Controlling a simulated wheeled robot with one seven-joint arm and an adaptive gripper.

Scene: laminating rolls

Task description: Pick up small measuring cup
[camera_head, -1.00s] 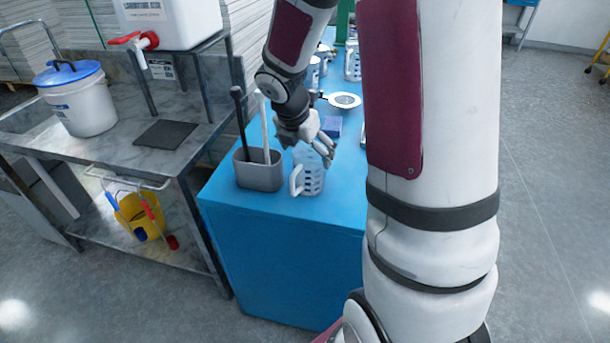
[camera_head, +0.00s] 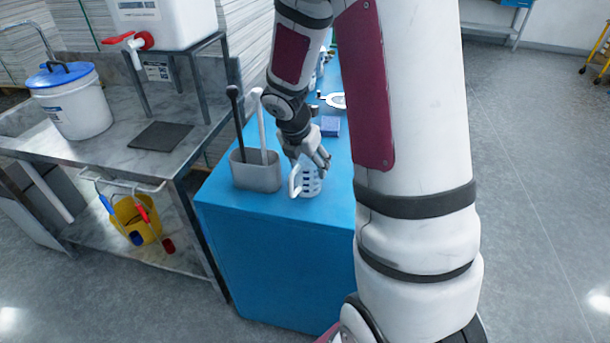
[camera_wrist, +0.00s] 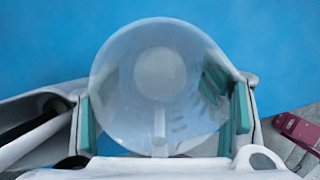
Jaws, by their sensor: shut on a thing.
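The small measuring cup (camera_head: 309,185) is clear with dark markings and a pale handle on its left. It stands upright on the blue counter (camera_head: 268,217), near the front edge. My gripper (camera_head: 317,163) comes down from above and is shut on the cup's upper part. In the wrist view the cup (camera_wrist: 160,85) shows as a round clear mouth between the teal finger pads, one on each side. The fingers hide part of the cup's rim in the head view.
A grey holder (camera_head: 256,176) with two upright handles stands close to the left of the cup. A blue-purple block (camera_head: 330,126) and a round white-rimmed tool (camera_head: 336,100) lie behind. A steel table (camera_head: 100,153) with a lidded bucket (camera_head: 72,105) is at left.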

